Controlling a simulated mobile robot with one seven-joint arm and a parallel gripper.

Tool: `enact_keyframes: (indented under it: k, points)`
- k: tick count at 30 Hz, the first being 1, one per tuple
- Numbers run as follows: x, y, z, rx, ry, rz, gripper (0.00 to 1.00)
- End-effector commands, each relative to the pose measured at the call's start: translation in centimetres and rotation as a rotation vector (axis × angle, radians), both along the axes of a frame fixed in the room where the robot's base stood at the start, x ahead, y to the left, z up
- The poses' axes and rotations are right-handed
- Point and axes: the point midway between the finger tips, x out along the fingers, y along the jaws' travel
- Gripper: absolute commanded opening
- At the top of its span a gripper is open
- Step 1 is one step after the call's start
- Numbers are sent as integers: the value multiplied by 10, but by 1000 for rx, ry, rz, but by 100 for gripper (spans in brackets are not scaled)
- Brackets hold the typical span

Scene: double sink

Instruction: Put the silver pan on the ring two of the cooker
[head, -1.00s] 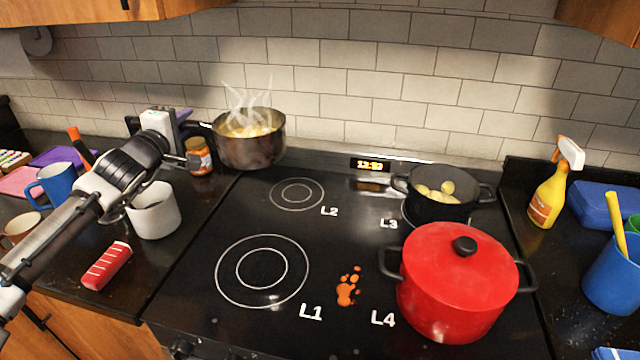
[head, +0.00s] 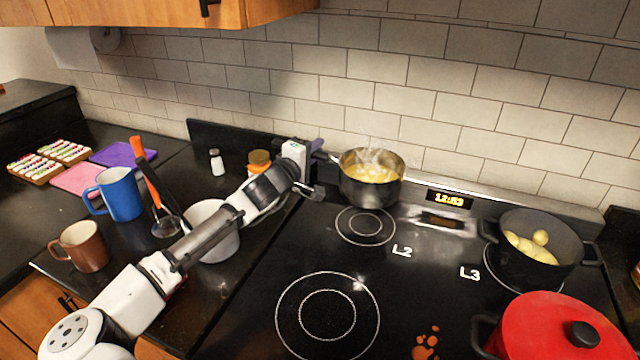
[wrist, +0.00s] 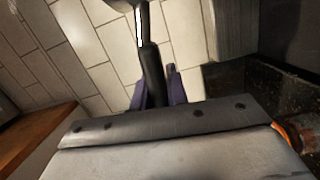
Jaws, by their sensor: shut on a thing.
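The silver pan (head: 371,184) holds yellow food and steams. It is upright, at the back of the cooker (head: 270,290), in line with ring two, marked L2 (head: 365,227). Its base shows just at the ring's far edge; I cannot tell how high it is above the glass. My gripper (head: 318,158) is left of the pan, shut on its handle. In the wrist view the black handle (wrist: 152,75) lies between the purple fingertips (wrist: 158,90), and only a bit of the pan (wrist: 122,4) shows at the top. Ring two is empty.
Ring L1 (head: 327,315) is empty. A black pot with potatoes (head: 535,245) stands on L3, and a red lidded pot (head: 560,330) is at front right. An orange spill (head: 426,343) marks the glass.

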Motion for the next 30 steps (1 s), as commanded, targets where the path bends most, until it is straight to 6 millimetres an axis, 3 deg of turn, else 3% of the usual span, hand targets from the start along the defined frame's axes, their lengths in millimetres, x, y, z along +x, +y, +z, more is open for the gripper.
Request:
enact_keyframes:
  k: [4, 9, 16, 23, 30]
  points:
    - [0, 1, -32, -8, 2, 2, 0]
    - [0, 1, -57, -5, -1, 1, 0]
    - [0, 0, -72, -4, 0, 1, 0]
    - [0, 0, -100, -4, -1, 0, 0]
    - [0, 0, -102, -2, -2, 0, 0]
